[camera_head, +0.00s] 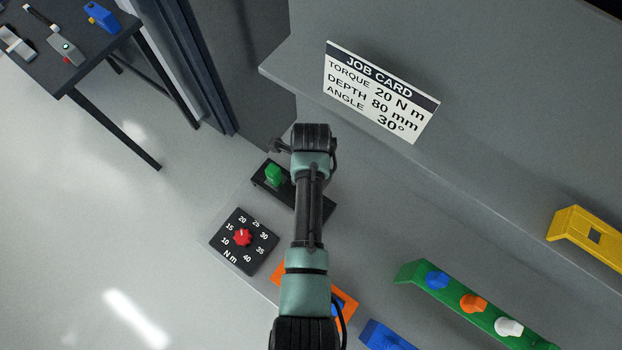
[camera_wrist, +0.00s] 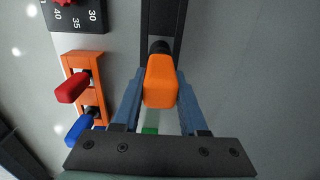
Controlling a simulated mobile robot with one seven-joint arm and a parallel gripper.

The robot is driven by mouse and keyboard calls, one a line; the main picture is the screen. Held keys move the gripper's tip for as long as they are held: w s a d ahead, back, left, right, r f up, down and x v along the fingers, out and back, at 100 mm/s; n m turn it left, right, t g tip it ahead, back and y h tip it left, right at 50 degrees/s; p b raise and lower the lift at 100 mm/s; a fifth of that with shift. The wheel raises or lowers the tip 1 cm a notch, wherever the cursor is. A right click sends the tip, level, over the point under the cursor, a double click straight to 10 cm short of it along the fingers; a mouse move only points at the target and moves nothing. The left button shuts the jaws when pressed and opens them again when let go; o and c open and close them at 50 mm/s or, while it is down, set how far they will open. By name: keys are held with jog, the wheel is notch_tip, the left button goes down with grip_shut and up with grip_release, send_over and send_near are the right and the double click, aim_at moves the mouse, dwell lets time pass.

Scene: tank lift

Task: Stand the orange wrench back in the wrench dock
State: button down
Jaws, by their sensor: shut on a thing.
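The orange wrench (camera_wrist: 160,82) is between the two blue-grey fingers of my gripper (camera_wrist: 160,76) in the wrist view, its handle end toward the camera. A dark shaft shows just beyond it, over a long black bar (camera_wrist: 163,20) that looks like the wrench dock. I cannot tell whether the wrench is seated in it. In the head view the black bar (camera_head: 321,207) lies partly under my arm, with a green handle (camera_head: 275,175) standing at its left end. My gripper and the wrench are hidden behind my arm there.
A torque dial (camera_head: 243,239) with a red knob lies left of my arm. An orange rack (camera_wrist: 96,68) holds a red handle (camera_wrist: 72,88) and a blue handle (camera_wrist: 79,130). A green rack (camera_head: 449,300), a yellow bracket (camera_head: 566,223) and a job card (camera_head: 376,100) are to the right.

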dwell(0.4)
jog(key=shift+f+b, duration=2.4)
jog(key=shift+f, duration=0.65)
jog(key=shift+c, duration=1.8)
grip_release()
jog(key=shift+r, duration=0.1)
notch_tip(320, 180, up, 7)
jog(key=p, duration=0.7)
jog(key=shift+r, duration=0.95)
